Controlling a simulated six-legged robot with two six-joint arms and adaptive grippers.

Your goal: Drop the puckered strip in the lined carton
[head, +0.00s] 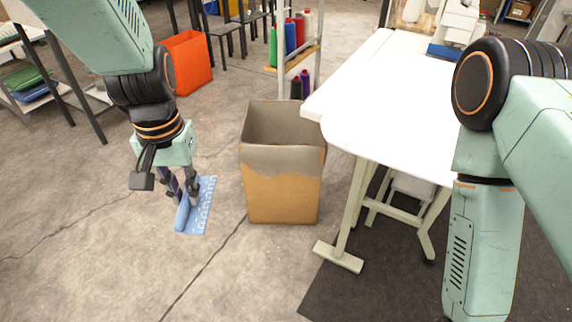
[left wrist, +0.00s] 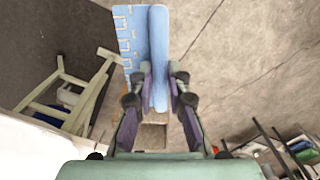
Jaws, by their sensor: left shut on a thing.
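The puckered strip (head: 206,207) is light blue, with a smooth rolled edge and a row of pale puckers along its flat side. My left gripper (head: 185,194) is shut on it, left of the carton in the head view. In the left wrist view the strip (left wrist: 158,45) passes between the two fingers and sticks out beyond them. The lined carton (head: 283,195) is a tall brown box with an open top and a grey liner folded over its rim. The strip is outside it and apart from it. My right arm shows at the right, but its gripper is out of view.
A white sewing table (head: 385,105) stands right of the carton, with a dark mat (head: 345,290) under it. An orange bin (head: 188,62) and a thread rack (head: 282,68) stand behind. Bare concrete floor lies around the strip and left of the carton.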

